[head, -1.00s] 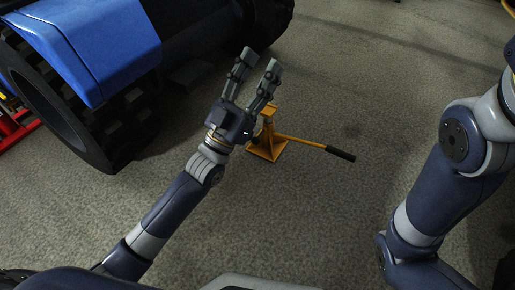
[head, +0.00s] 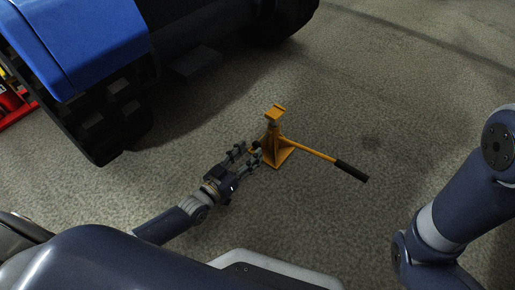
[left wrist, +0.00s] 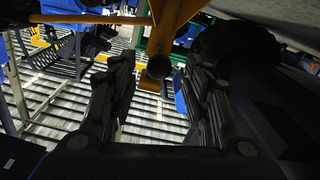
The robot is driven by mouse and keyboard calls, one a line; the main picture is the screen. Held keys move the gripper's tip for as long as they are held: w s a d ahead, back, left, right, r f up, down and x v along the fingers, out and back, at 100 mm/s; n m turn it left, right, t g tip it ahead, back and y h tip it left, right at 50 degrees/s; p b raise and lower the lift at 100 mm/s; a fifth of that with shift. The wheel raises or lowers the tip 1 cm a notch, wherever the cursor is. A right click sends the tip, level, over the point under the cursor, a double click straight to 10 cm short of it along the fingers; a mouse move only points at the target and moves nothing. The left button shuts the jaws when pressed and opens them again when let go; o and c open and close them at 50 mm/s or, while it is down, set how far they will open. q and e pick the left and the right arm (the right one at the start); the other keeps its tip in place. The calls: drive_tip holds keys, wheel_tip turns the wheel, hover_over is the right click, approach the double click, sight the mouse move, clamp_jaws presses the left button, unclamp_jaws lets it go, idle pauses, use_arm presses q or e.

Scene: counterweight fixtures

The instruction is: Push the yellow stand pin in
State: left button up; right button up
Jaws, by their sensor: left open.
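The yellow stand (head: 275,147) stands upright on the floor with a square base, a flat top and a long handle (head: 305,149) with a black grip, which points right. My left gripper (head: 248,154) is open and low at the stand's left side, its fingertips close to the column. In the left wrist view the yellow stand (left wrist: 178,18) is at the top. A round, dark-ended yellow piece, seemingly the pin (left wrist: 158,68), points at the camera between the open fingers. Contact cannot be told. My right gripper is out of view.
A large blue and black tracked vehicle (head: 85,45) fills the upper left. A red piece (head: 15,108) shows at the left edge. The floor right of and behind the stand is clear. The left wrist view also shows blue and yellow structures in the background.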

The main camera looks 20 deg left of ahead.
sight(255, 147)
use_arm(q)
drive_tip(key=shift+b+x, duration=1)
drive_tip(key=shift+x, duration=1.3)
clamp_jaws()
